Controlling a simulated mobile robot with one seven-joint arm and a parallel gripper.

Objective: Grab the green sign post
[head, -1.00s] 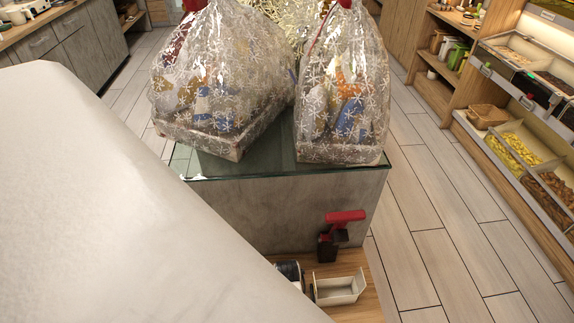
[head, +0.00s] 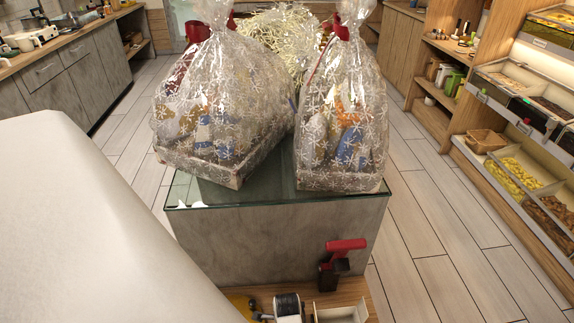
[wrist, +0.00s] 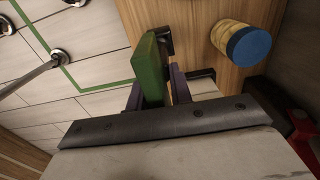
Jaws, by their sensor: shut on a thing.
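The green sign post shows in the wrist view as a flat green piece (wrist: 151,68), standing on edge between the two dark fingers of my gripper (wrist: 158,88). My gripper is shut on it. Its lower end is hidden by the gripper body, so I cannot see the whole sign post. In the head view neither the sign post nor my gripper shows; my large white arm fills the lower left.
Wrapped hampers (head: 225,110) (head: 343,120) stand on a glass-topped counter (head: 280,202). A red-handled tool (head: 342,262) is at its front, above a wooden ledge with a black spool (head: 288,306). A blue-topped roll (wrist: 247,46) is beside the gripper. Tiled floor is clear at right.

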